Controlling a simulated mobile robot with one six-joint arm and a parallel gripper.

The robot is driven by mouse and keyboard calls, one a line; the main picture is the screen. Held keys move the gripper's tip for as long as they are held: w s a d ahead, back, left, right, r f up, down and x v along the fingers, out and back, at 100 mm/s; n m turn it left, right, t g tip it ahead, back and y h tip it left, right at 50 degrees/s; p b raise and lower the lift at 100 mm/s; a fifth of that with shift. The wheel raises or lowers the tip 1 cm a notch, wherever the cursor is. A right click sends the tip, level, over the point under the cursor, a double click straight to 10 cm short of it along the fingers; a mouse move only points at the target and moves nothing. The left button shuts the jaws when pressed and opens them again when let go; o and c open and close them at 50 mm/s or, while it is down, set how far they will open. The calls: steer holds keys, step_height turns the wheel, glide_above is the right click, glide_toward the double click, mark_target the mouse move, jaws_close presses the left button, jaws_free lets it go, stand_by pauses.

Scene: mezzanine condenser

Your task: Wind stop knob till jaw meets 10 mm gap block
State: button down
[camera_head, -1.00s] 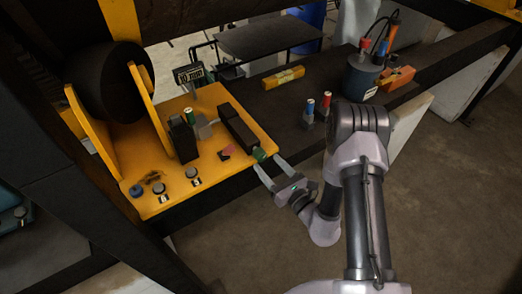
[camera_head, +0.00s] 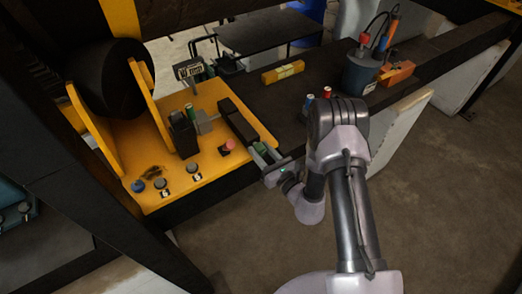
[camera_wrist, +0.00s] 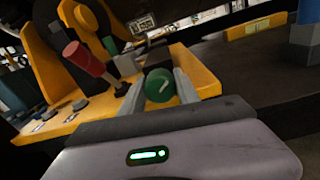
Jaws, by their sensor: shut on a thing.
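The stop knob is a green round knob (camera_head: 262,147) at the right front edge of the yellow plate (camera_head: 165,203). In the wrist view it faces me with a white mark on its face (camera_wrist: 160,85). My gripper (camera_head: 268,155) is shut on it, one finger on each side, as the wrist view (camera_wrist: 161,92) also shows. Behind the knob lies a long black housing (camera_head: 236,120). A small grey block (camera_head: 203,122), perhaps the jaw or the gap block, stands left of it beside a black block (camera_head: 184,137). I cannot tell whether the two touch.
A red-topped part (camera_head: 227,146) stands left of the knob, close to my gripper. A sign (camera_head: 188,69) stands behind the plate. A yellow box (camera_head: 283,72), a dark pot (camera_head: 360,74) and an orange box (camera_head: 396,73) lie on the dark beam to the right.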

steer(key=shift+f+m+b, duration=0.15)
steer(key=shift+m+b, duration=0.25)
steer(key=shift+m, duration=1.1)
steer(key=c, duration=0.9)
jaws_free()
steer(key=b+v, duration=0.5)
steer(key=v, duration=1.2)
steer(key=shift+s+d, duration=0.15)
steer(key=shift+s, duration=0.05)
